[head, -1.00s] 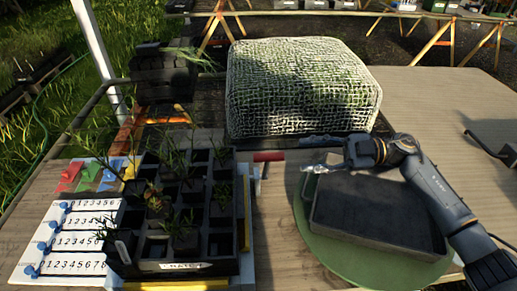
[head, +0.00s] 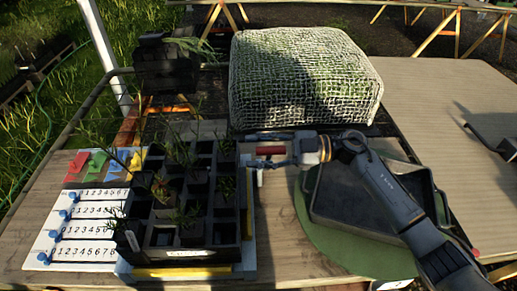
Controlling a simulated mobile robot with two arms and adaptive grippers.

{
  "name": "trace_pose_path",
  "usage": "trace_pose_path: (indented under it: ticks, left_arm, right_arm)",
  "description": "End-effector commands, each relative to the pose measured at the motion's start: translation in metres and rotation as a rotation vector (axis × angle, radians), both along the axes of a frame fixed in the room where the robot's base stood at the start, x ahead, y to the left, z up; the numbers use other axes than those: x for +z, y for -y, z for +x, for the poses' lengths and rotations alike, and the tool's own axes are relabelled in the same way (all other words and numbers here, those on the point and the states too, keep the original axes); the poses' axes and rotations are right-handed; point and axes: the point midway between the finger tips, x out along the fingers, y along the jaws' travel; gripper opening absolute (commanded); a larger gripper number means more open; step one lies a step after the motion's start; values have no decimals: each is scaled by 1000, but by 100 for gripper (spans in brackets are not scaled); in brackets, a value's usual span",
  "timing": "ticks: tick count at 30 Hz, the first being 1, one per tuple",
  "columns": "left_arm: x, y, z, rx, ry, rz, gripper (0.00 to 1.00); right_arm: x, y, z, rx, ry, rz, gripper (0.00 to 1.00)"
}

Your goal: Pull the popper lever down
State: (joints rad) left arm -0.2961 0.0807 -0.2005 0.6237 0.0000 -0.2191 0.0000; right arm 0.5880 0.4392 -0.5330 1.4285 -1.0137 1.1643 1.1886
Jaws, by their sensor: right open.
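The popper lever shows as a short red grip (head: 270,150) at the back right corner of the black cell tray (head: 212,253), with a pale stem below it. The tray holds several seedlings and sits on a pale base with a yellow strip. My right gripper (head: 262,150) reaches in from the right and is open. One finger is above the red grip and the other below it, so the grip lies between them in the picture. I cannot tell whether the fingers touch it. My left gripper is not in view.
A net-covered block (head: 305,80) stands just behind the lever. A dark grey tray (head: 340,220) on a green round plate (head: 345,258) lies under my right arm. A white number board (head: 85,226) with blue knobs and coloured tiles is at the left.

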Motion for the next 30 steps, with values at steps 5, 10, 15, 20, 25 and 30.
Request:
trace_pose_path:
  ticks: [5,10,15,20,25,30]
  left_arm:
    - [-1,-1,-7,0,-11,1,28]
    - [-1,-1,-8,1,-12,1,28]
    - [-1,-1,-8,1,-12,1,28]
    - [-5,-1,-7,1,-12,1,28]
    - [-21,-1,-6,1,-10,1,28]
    - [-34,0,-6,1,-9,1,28]
  right_arm:
    - [0,0,0,0,0,0,21]
    - [0,0,0,0,0,0,0]
    - [0,0,0,0,1,0,0]
    - [-12,1,-14,2,67,-3,0]
    - [-42,1,-46,3,241,-3,0]
    - [-66,1,-69,3,369,-2,0]
